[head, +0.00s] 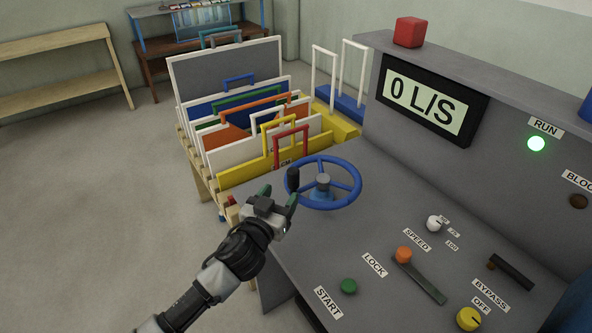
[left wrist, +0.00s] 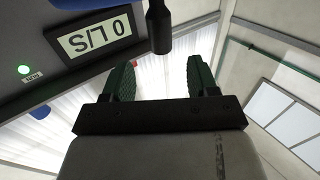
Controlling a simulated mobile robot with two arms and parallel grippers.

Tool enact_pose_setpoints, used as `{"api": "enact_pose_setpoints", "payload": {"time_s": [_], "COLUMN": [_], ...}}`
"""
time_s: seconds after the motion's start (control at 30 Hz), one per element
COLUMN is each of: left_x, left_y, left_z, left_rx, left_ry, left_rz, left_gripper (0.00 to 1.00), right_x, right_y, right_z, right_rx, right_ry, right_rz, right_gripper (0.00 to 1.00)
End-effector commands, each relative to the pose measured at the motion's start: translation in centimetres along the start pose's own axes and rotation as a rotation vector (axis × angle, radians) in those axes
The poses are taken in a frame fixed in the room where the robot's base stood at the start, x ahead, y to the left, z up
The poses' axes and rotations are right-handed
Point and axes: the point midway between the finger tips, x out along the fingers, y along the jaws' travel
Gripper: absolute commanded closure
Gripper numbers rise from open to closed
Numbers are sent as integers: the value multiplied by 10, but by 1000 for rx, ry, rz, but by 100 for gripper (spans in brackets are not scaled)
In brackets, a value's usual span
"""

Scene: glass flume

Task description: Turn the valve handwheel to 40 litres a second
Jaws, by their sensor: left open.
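The blue valve handwheel (head: 347,203) lies flat on the grey control desk, with a black spinner handle (head: 292,180) upright on its left rim. The display (head: 425,103) reads 0 L/S. My left gripper (head: 280,194) is open and empty, just in front of the spinner handle at the wheel's left side. In the left wrist view the black handle (left wrist: 159,28) shows ahead, between the lines of the two green fingers (left wrist: 160,75) and apart from them. My right gripper is not in view.
The desk carries a green START button (head: 348,286), an orange LOCK lever (head: 403,255), a white SPEED knob (head: 434,223) and a yellow OFF knob (head: 469,318). The RUN lamp (head: 536,143) glows green. A rack of coloured framed panels (head: 230,75) stands behind the wheel.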

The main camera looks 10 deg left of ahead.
Motion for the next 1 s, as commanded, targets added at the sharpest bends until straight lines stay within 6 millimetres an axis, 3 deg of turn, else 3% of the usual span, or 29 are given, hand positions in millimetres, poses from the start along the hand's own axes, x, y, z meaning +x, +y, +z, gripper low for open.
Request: {"api": "enact_pose_setpoints", "payload": {"time_s": [0.5, 0.7, 1.0], "left_x": [85, 97, 98], "left_y": [0, 0, 0], "left_z": [0, 0, 1], "left_rx": [-2, -1, -1], "left_ry": [-3, -3, -4], "left_rz": [-4, -3, -3], "left_gripper": [41, 41, 43], "right_x": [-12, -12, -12], "right_y": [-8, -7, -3], "right_z": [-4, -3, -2], "right_rx": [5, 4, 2], "right_ry": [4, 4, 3], "right_rz": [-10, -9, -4], "right_gripper": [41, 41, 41]}}
